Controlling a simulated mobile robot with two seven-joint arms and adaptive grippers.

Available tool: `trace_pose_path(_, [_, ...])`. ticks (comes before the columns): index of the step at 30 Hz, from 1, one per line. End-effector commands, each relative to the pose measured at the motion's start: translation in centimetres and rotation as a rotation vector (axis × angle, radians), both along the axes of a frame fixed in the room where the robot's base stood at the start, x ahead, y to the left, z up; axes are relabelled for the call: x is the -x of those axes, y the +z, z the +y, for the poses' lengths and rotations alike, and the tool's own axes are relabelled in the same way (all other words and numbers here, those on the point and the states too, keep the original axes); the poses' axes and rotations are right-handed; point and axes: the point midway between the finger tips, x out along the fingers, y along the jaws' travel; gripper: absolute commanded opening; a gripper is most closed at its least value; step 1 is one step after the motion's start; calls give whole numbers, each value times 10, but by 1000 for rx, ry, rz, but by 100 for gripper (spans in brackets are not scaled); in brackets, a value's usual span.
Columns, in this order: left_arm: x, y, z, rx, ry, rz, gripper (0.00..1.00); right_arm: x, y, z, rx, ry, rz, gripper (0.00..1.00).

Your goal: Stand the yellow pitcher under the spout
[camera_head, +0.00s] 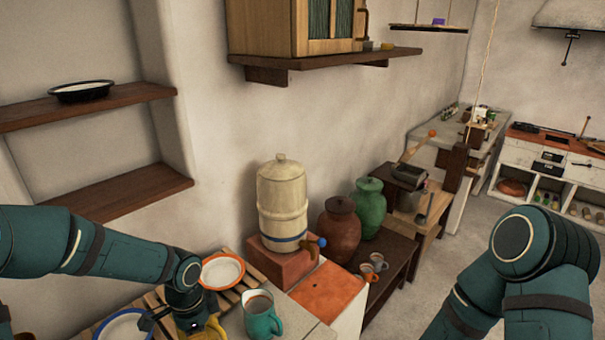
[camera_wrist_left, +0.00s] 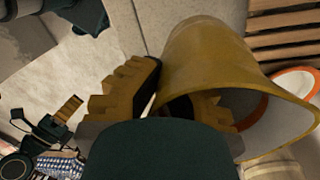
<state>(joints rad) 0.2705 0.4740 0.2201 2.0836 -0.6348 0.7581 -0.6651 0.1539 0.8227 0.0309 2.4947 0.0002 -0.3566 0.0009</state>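The yellow pitcher (camera_wrist_left: 205,55) fills the upper right of the left wrist view, its wide mouth towards the lower right. In the head view only a bit of yellow (camera_head: 214,330) shows at the bottom edge. My left gripper (camera_head: 186,312) is at the pitcher; in the wrist view its ribbed fingers (camera_wrist_left: 172,104) stand apart with part of the pitcher between or against them. Whether they clamp it is hidden. The cream dispenser (camera_head: 283,205) has a spout with a blue handle (camera_head: 321,242), above an orange tiled top (camera_head: 326,292). My right gripper is out of view.
A teal mug (camera_head: 262,318) stands between pitcher and spout. An orange-rimmed plate (camera_head: 222,271) and blue-rimmed plate (camera_head: 126,326) lie near my left gripper. Two small cups (camera_head: 372,268), a brown jar (camera_head: 339,230) and a green jar (camera_head: 369,208) stand right of the dispenser. The tiled top is clear.

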Motion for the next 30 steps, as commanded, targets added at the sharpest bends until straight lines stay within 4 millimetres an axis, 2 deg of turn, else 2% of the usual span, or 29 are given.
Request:
trace_pose_path(1, [0,-12,-3,-1,49,-3,0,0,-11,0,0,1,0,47])
trace_pose_path(18, [10,-101,-35,5,827,-8,0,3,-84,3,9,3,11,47])
trace_pose_path(24, [13,-120,-42,12,1023,0,0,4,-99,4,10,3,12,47])
trace_pose_path(30, [14,-125,-45,14,1105,2,0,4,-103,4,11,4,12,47])
